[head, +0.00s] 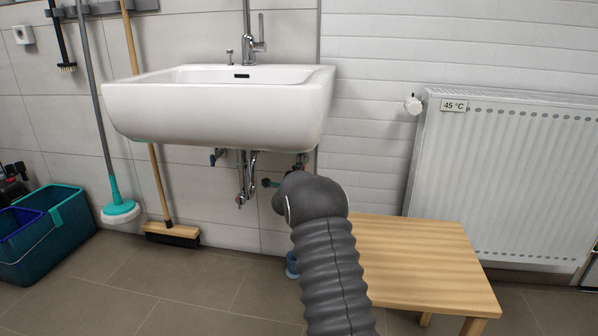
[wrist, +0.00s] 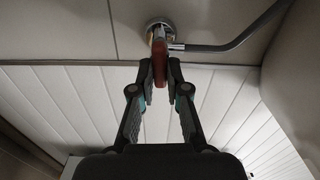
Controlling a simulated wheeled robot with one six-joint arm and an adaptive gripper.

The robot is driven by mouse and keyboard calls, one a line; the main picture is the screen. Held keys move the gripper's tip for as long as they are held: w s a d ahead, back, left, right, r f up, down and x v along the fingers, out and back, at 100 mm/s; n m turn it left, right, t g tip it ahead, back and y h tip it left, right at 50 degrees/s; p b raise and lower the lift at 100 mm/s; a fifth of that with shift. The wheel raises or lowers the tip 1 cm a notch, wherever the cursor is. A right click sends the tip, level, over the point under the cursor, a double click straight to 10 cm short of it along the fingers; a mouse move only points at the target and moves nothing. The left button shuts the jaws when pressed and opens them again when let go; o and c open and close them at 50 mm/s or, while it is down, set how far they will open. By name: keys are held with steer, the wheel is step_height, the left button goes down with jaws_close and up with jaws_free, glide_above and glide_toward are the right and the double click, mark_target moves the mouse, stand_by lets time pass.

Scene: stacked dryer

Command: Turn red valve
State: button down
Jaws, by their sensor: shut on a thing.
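The red valve (wrist: 160,62) shows in the wrist view as a flat red handle on a metal fitting at the wall. A grey pipe runs from the fitting to the right. My gripper (wrist: 160,78) has its two fingers closed on either side of the handle, gripping it near its end. In the head view, my grey arm covers the area below the right side of the sink, and I cannot make out the red handle there.
The white sink (head: 220,110) hangs above my arm. A wooden bench (head: 420,260) stands to the right, in front of a radiator (head: 510,180). A broom (head: 170,234), a plunger-like tool (head: 120,208) and a teal bucket (head: 50,245) are at left.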

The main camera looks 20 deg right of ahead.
steer(key=c, duration=1.2)
jaws_free()
steer(key=shift+d, duration=0.1)
steer(key=shift+o, duration=0.2)
steer(key=shift+s+a, duration=0.1)
steer(key=shift+a, duration=0.1)
steer(key=v, duration=1.1)
steer(key=shift+s, duration=0.3)
steer(key=shift+a, duration=0.15)
